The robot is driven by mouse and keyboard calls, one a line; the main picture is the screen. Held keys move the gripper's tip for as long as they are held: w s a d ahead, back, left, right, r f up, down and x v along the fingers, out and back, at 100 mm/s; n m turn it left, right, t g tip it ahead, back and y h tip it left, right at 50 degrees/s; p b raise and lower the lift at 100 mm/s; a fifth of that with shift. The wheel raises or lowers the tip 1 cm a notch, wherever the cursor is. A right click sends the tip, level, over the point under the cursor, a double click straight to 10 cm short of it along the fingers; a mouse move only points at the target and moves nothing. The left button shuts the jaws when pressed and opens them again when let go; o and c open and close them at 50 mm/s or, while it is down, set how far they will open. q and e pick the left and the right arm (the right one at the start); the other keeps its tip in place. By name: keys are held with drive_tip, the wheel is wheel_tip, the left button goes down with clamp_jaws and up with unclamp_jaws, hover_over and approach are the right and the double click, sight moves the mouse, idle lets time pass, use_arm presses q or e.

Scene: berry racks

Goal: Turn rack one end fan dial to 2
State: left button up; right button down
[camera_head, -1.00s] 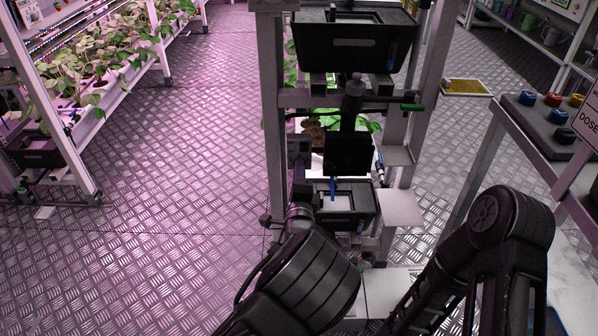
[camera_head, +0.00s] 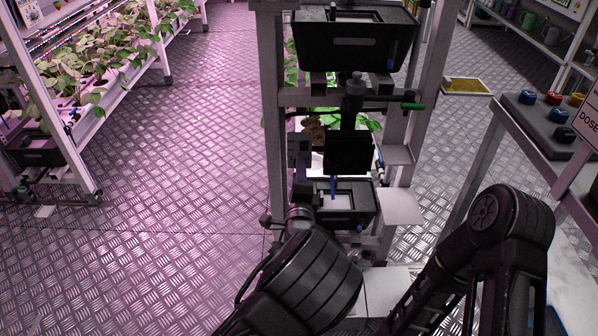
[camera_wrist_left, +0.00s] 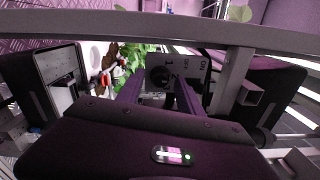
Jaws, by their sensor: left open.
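The dial (camera_wrist_left: 160,76) is a dark round knob on a light plate (camera_wrist_left: 197,66) with ON, OFF and number marks, in the middle of the left wrist view. I cannot read where it points. My left gripper (camera_wrist_left: 160,92) is open, one finger at each side of the dial in that view. I cannot tell whether they touch it. In the head view my left arm (camera_head: 305,280) reaches the lower part of the near rack (camera_head: 272,150); its fingers cannot be made out there, nor can the dial. My right arm shows at lower right; its gripper is out of view.
The near rack carries an upper black bin (camera_head: 352,55) and a lower black bin (camera_head: 345,222). A green-handled valve (camera_head: 412,106) sticks out at its right. A bench with coloured knobs (camera_head: 527,98) stands right. A planted rack (camera_head: 90,75) is at left, with open floor between.

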use_arm(q)
drive_tip(key=s+p, duration=0.1)
drive_tip(key=s, duration=0.6)
drive_tip(key=shift+s, duration=0.2)
drive_tip(key=shift+f, duration=0.1)
